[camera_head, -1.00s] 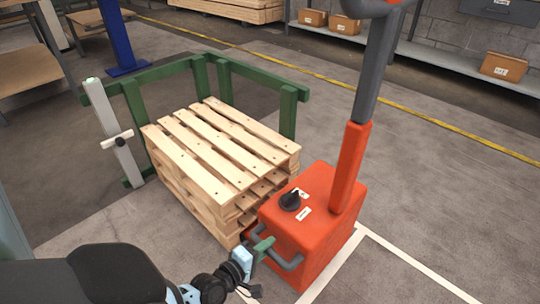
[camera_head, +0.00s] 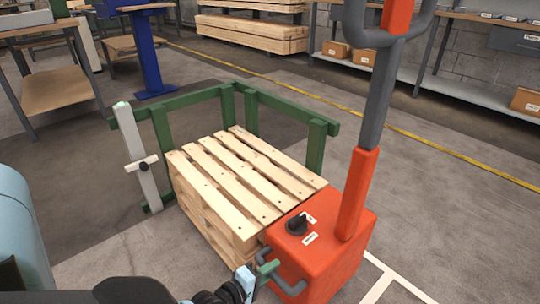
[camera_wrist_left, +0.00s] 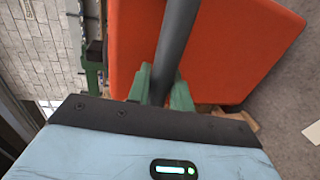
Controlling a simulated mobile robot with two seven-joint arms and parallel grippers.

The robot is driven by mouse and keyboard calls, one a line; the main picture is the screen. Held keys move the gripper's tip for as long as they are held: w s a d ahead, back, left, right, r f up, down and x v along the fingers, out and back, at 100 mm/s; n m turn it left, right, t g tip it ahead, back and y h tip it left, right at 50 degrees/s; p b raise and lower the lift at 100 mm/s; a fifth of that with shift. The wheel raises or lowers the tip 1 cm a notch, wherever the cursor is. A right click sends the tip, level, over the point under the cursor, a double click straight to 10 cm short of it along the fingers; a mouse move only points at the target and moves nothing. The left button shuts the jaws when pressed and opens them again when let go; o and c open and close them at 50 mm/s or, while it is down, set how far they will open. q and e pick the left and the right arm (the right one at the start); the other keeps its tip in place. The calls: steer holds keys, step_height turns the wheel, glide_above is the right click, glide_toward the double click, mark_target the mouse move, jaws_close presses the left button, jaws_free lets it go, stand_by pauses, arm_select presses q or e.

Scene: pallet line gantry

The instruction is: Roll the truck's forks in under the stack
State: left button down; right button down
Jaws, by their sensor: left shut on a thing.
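The orange-red pallet truck (camera_head: 325,262) stands hard against the near right side of the wooden pallet stack (camera_head: 235,185). Its forks are hidden, so I cannot see how deep they sit under the stack. My left gripper (camera_head: 266,272) is shut on the truck's grey side handle (camera_head: 290,287). In the left wrist view the green fingers of the left gripper (camera_wrist_left: 162,90) close around the grey bar (camera_wrist_left: 175,45), with the orange body (camera_wrist_left: 220,45) behind. The tall tiller (camera_head: 366,150) rises from the truck. My right gripper is not in view.
A green frame (camera_head: 190,97) borders the stack's far sides. A grey post (camera_head: 133,150) with a knob stands at its left. A blue column (camera_head: 147,55) is farther back. Floor to the right is open, with a white line (camera_head: 405,285) near the truck.

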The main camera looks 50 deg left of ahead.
arm_select(q)
steer(key=shift+a, duration=0.3)
steer(key=c, duration=1.3)
jaws_free()
steer(key=shift+d, duration=0.1)
steer(key=shift+s+r, duration=0.1)
steer(key=shift+s, duration=0.4)
steer(key=p+v, duration=0.2)
steer(key=v, duration=0.5)
